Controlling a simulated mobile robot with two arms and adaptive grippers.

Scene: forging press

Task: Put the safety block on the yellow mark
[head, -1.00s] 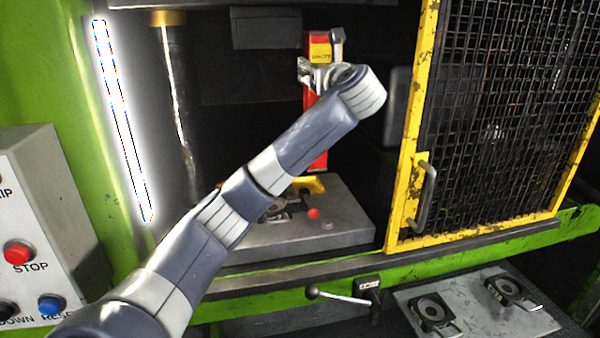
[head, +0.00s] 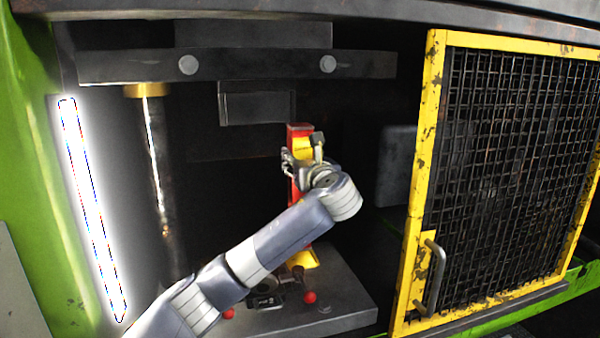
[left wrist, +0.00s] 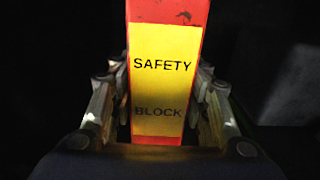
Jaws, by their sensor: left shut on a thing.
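The safety block (head: 299,135) is a tall red post with a yellow label, standing upright inside the press above the grey bed. The left wrist view shows its label (left wrist: 160,80) close up, reading "SAFETY BLOCK". My left gripper (head: 296,168) is shut on the block's upper part, with a finger on each side of it. The yellow mark (head: 303,259) shows on the bed at the foot of the block, partly hidden by my left arm. Whether the block's foot touches it, I cannot tell. My right gripper is not in view.
The grey bed (head: 345,290) carries a dark fixture (head: 265,301) and red knobs (head: 310,297). The press ram (head: 257,105) hangs above, just left of the block. A shiny column (head: 160,180) stands left. A yellow-framed mesh guard (head: 500,180) stands right.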

